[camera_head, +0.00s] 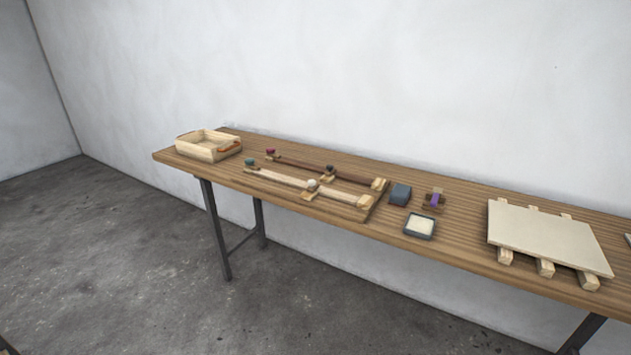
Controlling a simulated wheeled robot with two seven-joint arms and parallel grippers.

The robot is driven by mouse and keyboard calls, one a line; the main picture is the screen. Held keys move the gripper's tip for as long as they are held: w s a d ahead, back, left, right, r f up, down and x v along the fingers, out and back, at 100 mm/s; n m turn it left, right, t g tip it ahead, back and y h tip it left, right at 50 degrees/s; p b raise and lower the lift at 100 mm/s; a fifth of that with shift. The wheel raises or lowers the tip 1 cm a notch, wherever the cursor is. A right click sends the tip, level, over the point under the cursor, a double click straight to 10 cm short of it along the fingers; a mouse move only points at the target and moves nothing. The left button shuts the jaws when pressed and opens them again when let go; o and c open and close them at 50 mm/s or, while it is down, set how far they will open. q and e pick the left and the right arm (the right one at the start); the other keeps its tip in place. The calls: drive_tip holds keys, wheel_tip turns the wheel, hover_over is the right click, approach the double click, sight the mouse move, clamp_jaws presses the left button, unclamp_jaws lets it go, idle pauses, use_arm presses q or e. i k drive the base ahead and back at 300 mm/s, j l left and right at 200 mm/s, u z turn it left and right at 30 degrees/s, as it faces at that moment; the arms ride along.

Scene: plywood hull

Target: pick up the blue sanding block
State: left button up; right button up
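A small blue-grey block (400,194), which looks like the blue sanding block, sits on the wooden workbench (460,252). It is right of the wooden rails and behind a small dark tray with a pale inside (419,225). It appears to stand apart from the things around it. Neither of my grippers shows in the head view.
Two long wooden rails (290,181) with small coloured knobs lie left of the block. A purple and brown piece (434,200) stands close on its right. A pale board (545,235) rests on wooden strips farther right. An open wooden box (207,147) stands at the left end.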

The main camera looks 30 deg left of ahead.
sight(400, 195)
drive_tip(key=i+j, duration=0.1)
drive_tip(key=i, duration=0.9)
drive_tip(key=j+u, duration=0.05)
drive_tip(key=j, duration=0.05)
